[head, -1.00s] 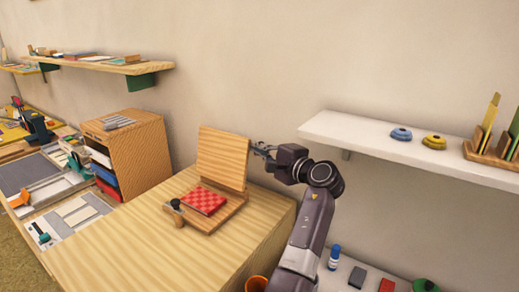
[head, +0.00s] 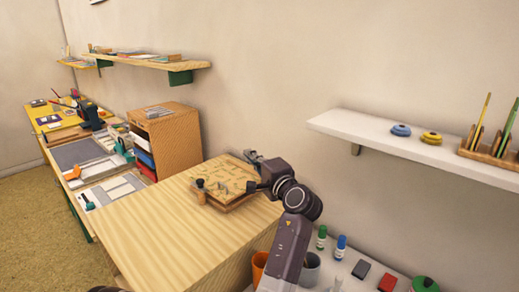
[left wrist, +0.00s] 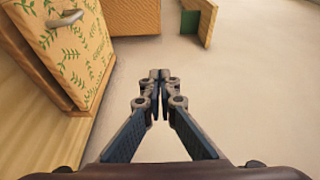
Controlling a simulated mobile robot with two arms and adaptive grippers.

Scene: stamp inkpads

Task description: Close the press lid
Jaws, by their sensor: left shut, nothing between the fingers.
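The wooden press stands on the wooden table. Its lid (head: 226,174), with a leafy pattern on top, lies down over the press base (head: 232,206), flat or nearly flat; I cannot tell whether a small gap remains. The red checkered piece is hidden beneath. A dark knob (head: 201,184) stands at the press's front left. The patterned lid (left wrist: 85,55) also shows at the left of the left wrist view. My left gripper (head: 250,157) is shut and empty, by the press's back right edge; its fingertips (left wrist: 159,76) show apart from the lid. My right gripper is not in view.
A wooden drawer cabinet (head: 175,140) stands left behind the press. A white wall shelf (head: 370,133) with a blue and a yellow round inkpad is at the right. Cups and bottles stand low at the bottom right. The table's front left is clear.

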